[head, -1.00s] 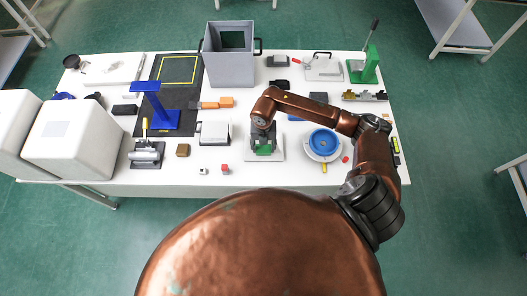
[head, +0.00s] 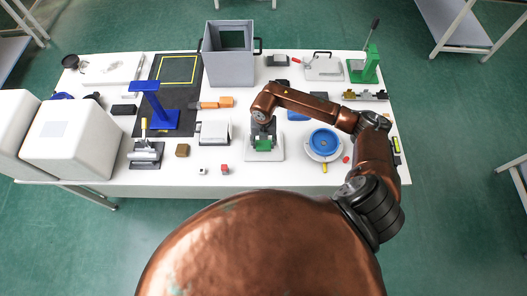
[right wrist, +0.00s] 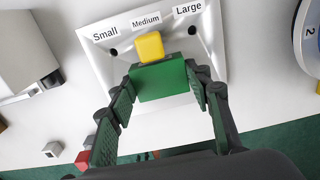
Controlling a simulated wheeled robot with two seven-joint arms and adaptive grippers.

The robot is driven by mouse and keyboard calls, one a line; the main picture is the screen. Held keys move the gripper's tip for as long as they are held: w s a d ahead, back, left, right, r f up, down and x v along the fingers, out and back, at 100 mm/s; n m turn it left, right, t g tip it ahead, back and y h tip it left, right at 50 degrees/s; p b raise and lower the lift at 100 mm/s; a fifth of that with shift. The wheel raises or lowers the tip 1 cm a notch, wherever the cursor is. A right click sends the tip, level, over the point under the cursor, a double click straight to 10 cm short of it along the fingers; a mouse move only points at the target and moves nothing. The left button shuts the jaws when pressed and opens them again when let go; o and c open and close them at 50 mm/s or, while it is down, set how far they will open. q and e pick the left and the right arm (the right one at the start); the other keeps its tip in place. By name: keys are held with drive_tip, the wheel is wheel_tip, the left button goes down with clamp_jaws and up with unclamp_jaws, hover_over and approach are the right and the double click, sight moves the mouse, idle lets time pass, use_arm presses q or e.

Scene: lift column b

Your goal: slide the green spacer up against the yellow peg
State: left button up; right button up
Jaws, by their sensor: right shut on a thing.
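The green spacer (right wrist: 160,82) is a flat-sided block on a light board (right wrist: 93,33) marked Small, Medium and Large. My right gripper (right wrist: 162,75) is shut on it, with one finger at each side. The yellow peg (right wrist: 149,47) stands just beyond the spacer, by the Medium label. The spacer's far edge meets the peg's base in the right wrist view, and I cannot tell whether they touch. In the head view the spacer (head: 263,146) shows below my right gripper (head: 263,136), and the peg is hidden. My left gripper is out of view.
A blue round dish (head: 324,141) stands right of the board. A white-and-grey stand (head: 214,133) is to its left. Small white and red cubes (head: 224,169) lie at the front left. The table between board and front edge is clear.

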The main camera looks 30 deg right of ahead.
drive_tip(key=shift+w+d, duration=0.15)
drive_tip(key=shift+w, duration=0.1)
drive_tip(key=o, duration=1.4)
drive_tip(key=shift+o, duration=0.2)
wheel_tip(320, 180, up, 12)
